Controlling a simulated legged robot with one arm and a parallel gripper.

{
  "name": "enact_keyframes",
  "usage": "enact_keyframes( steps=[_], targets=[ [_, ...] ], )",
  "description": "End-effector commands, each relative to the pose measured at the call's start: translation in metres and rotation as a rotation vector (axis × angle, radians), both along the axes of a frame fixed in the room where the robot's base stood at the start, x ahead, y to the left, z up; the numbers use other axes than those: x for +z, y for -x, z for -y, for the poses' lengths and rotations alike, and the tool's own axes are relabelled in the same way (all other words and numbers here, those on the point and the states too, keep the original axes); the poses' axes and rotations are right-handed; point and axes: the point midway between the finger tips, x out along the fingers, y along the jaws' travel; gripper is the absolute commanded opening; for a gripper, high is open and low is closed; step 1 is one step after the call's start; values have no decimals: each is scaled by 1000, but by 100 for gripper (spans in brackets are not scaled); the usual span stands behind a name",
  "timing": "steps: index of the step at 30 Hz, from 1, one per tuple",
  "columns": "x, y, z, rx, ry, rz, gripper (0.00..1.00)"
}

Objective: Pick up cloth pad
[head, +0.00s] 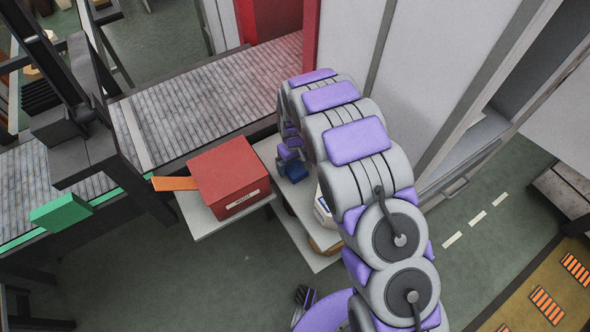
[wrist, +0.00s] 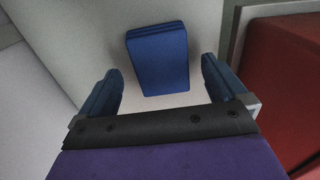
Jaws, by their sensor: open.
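The cloth pad (wrist: 157,58) is a dark blue, layered rectangle in the wrist view, lying on a pale grey surface (wrist: 190,30). My gripper (wrist: 161,74) is open, with one blue finger to the left of the pad and one to the right. Nothing is held; clear gaps show between the pad and both fingers. In the head view my gripper (head: 289,156) is small and partly hidden behind my arm, above a pale shelf. A blue patch (head: 293,171) shows there; I cannot tell whether it is the pad or a finger.
A red box (head: 229,177) with a label stands on a shelf left of my gripper; red also fills the wrist view's right side (wrist: 285,85). A white item (head: 323,212) is partly hidden by my arm. A roller conveyor (head: 205,105) runs behind.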

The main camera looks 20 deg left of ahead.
Motion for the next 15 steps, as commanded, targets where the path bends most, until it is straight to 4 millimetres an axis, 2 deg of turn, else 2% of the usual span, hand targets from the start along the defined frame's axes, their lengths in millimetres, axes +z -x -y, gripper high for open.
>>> enact_keyframes(
  steps=[1,4,11,15],
  targets=[
    [-11,1,0,0,2,-4,99],
    [-21,1,1,0,1,-3,99],
    [-21,0,5,-1,-6,-1,99],
    [-21,0,4,-1,-5,-1,86]
  ],
)
